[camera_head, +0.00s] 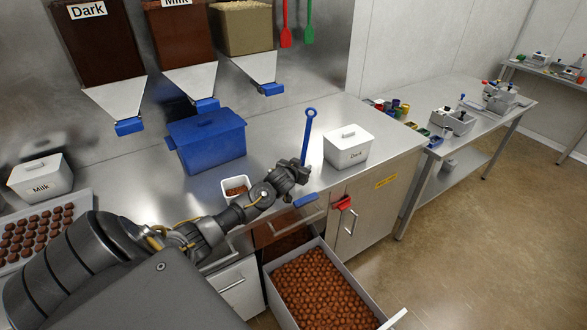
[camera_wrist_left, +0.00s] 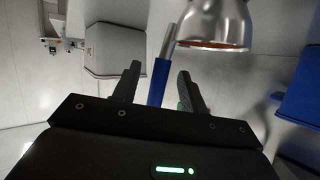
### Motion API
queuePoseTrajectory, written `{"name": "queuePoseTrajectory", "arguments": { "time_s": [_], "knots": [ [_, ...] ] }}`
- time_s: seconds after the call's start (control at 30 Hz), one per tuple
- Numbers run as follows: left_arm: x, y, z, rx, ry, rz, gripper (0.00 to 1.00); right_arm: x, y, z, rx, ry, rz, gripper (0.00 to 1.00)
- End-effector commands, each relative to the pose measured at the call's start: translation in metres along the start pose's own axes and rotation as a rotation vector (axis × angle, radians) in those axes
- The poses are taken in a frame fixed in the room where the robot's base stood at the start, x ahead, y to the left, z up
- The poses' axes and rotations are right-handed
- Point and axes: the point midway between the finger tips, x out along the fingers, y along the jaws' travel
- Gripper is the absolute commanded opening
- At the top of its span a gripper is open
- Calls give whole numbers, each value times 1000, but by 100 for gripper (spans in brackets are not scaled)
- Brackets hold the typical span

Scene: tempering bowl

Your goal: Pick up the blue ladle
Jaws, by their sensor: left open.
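The blue ladle (camera_head: 309,138) shows in the head view with its handle upright and a ring at the top. Its lower end is hidden behind my left gripper (camera_head: 299,173). In the left wrist view, the ladle's blue handle (camera_wrist_left: 158,82) runs between the two open fingers of my left gripper (camera_wrist_left: 160,72), with gaps visible on both sides. A shiny metal bowl (camera_wrist_left: 215,22) with a reddish-brown rim shows beside the silver shaft; I cannot tell whether it belongs to the ladle. My right gripper is not in view.
A white "Dark" tub (camera_head: 348,149) stands right of the ladle and a blue lidded tub (camera_head: 207,143) stands left. A small white container (camera_head: 236,187) lies near my left wrist. An open drawer (camera_head: 279,308) of brown pieces juts out below.

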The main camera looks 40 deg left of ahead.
Motion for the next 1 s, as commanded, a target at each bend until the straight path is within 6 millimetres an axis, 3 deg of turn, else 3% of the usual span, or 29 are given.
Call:
{"name": "queuePoseTrajectory", "arguments": {
  "time_s": [0.23, 0.57, 1.0],
  "knots": [
    [1, 0, 0, 0, 0, 1, 43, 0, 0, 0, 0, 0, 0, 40],
    [1, 0, 0, 0, 0, 0, 0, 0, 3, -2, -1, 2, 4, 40],
    [-1, -1, -6, -1, 2, 0, 0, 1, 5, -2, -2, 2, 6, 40]
  ]
}}
